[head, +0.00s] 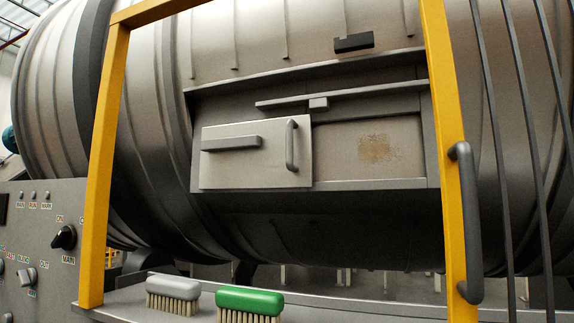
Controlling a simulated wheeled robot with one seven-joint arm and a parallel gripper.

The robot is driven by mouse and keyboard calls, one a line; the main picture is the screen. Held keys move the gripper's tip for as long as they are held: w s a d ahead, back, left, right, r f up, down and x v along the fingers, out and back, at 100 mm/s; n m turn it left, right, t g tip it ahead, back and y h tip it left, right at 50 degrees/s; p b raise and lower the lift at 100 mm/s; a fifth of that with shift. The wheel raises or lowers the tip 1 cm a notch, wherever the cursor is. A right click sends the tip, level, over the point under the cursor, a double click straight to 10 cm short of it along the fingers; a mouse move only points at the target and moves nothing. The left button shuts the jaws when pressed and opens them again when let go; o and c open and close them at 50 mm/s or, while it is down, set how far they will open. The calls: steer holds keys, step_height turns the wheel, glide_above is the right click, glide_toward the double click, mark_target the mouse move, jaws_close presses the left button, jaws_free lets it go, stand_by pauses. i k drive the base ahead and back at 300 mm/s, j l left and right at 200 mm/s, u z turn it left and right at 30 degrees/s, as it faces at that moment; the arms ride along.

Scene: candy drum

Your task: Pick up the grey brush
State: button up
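The grey brush (173,287) lies bristles down on a grey ledge (130,309) at the bottom of the head view, left of centre. Its back is smooth light grey and its bristles are pale. A green brush (249,301) of the same shape stands just to its right, a small gap apart, its bristles partly cut off by the lower picture edge. My gripper is not in view.
A yellow frame (104,170) rises around the ledge, with a grey handle (467,220) on its right post. Behind is a large metal drum with a closed hatch (256,155). A control panel (40,250) stands at left. The ledge right of the green brush looks clear.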

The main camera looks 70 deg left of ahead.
mark_target(175, 295)
steer(key=u, duration=1.9)
